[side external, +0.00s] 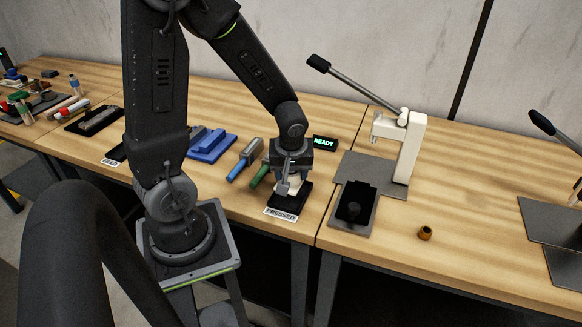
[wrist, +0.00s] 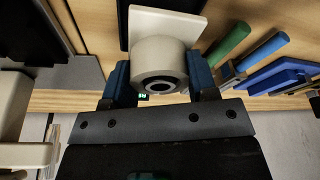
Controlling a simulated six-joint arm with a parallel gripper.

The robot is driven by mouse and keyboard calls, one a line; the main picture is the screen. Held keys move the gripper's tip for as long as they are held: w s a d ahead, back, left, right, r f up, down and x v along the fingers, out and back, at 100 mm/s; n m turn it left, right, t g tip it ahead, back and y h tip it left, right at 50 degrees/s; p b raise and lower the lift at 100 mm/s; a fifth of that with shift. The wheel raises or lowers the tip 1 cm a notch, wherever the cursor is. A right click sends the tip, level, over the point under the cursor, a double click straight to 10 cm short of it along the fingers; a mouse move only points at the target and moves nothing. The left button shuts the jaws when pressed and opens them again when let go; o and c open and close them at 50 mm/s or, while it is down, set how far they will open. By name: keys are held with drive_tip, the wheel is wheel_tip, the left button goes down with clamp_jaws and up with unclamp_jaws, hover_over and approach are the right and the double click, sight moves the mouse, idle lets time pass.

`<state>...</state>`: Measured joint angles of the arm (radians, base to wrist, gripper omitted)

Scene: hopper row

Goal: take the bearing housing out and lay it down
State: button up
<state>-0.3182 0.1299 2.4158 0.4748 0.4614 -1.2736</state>
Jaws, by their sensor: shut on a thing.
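The bearing housing (wrist: 160,55) is a cream part with a flat base and a round boss with a dark bore. In the wrist view it sits between the blue finger pads of my gripper (wrist: 158,82), which is shut on it. In the side view my gripper (side external: 290,184) is low over the black mat (side external: 289,203) labelled PRESSED, with a pale bit of the housing (side external: 294,188) showing under it. The gripper hides most of the housing there. I cannot tell whether its base touches the mat.
Blue-handled (side external: 238,171) and green-handled (side external: 259,178) tools lie close left of the gripper. A READY display (side external: 324,143) stands behind. To the right are a white lever press (side external: 411,155), a black fixture (side external: 357,203) and a small brass bushing (side external: 425,233). The front right bench is mostly clear.

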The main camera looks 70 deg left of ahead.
drive_tip(key=shift+f, duration=2.3)
drive_tip(key=o, duration=1.2)
drive_tip(key=shift+w, duration=0.1)
drive_tip(key=shift+d+r, duration=0.1)
drive_tip(key=shift+r, duration=0.35)
drive_tip(key=s+d+r+m+t+h, duration=0.1)
drive_tip(key=s+d+r+m, duration=0.1)
drive_tip(key=d+r+m, duration=0.2)
drive_tip(key=s+d+r+m+t+h, duration=0.1)
drive_tip(key=d+r+m, duration=0.3)
drive_tip(key=r, duration=0.7)
drive_tip(key=s+d+r+m+t+h, duration=0.1)
drive_tip(key=s+d+r+m+t, duration=0.1)
drive_tip(key=s+d+r+m, duration=0.2)
drive_tip(key=shift+d+r+m, duration=0.2)
drive_tip(key=shift+r+m, duration=0.2)
drive_tip(key=shift+r, duration=0.45)
drive_tip(key=shift+d+r+m, duration=0.2)
drive_tip(key=shift+r+m, duration=0.2)
drive_tip(key=shift+r, duration=0.45)
